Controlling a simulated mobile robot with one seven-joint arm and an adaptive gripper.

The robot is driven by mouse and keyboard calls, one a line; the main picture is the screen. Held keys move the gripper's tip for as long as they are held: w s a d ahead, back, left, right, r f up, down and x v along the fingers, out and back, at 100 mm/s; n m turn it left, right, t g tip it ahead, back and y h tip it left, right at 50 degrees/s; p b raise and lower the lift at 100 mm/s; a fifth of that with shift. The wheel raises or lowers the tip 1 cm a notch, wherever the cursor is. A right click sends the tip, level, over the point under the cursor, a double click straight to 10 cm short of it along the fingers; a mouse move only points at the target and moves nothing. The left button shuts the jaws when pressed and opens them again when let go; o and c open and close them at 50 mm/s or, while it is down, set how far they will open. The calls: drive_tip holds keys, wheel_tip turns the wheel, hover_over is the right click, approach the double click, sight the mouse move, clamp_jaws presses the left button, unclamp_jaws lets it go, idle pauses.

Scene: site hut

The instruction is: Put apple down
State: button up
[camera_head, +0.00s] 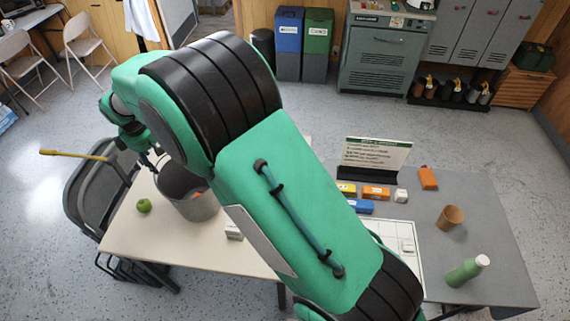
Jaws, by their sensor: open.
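A green apple (144,205) rests on the left part of the pale table (225,258), left of a grey metal pot. My gripper (151,163) is at the far left end of my green arm, behind the apple in the picture and close to the pot's rim. It is small and partly hidden by the arm. It is open and apart from the apple, with nothing seen in it.
The grey pot (196,208) holds something orange. A small white box (233,231) lies right of it. The grey table (490,235) holds a sign (375,157), small boxes, a brown cup (449,217) and a green bottle (467,271). A dark chair (88,195) stands at the left.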

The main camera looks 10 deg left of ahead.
drive_tip(key=w+d+r+m, duration=0.2)
drive_tip(key=d+r, duration=0.5)
drive_tip(key=d, duration=0.3)
drive_tip(key=w+d+r+m+t, duration=0.1)
drive_tip(key=w+d+r+m, duration=0.15)
drive_tip(key=d+r, duration=0.6)
drive_tip(key=w+d+r+m, duration=0.15)
drive_tip(key=d+r, duration=0.35)
drive_tip(key=d, duration=0.7)
drive_tip(key=s+d+r+m, duration=0.2)
drive_tip(key=d+r, duration=0.1)
drive_tip(key=d, duration=0.3)
drive_tip(key=s+d+r+m, duration=0.2)
drive_tip(key=d, duration=0.5)
drive_tip(key=s+d+r+m+t, duration=0.1)
drive_tip(key=s+d+r+m, duration=0.1)
drive_tip(key=s+d, duration=0.5)
drive_tip(key=s+d+r+m, duration=0.2)
drive_tip(key=s+d+m, duration=0.15)
drive_tip(key=d, duration=0.75)
drive_tip(key=s+d+f+m, duration=0.1)
drive_tip(key=s+d+m, duration=0.1)
drive_tip(key=s+d, duration=0.3)
drive_tip(key=s+d+f+m+t+h, duration=0.1)
drive_tip(key=s+d+f+m, duration=0.1)
drive_tip(key=s+d, duration=0.4)
drive_tip(key=s+m, duration=0.1)
drive_tip(key=s, duration=0.4)
drive_tip(key=shift+s+d+f, duration=0.25)
drive_tip(key=shift+s+f, duration=0.05)
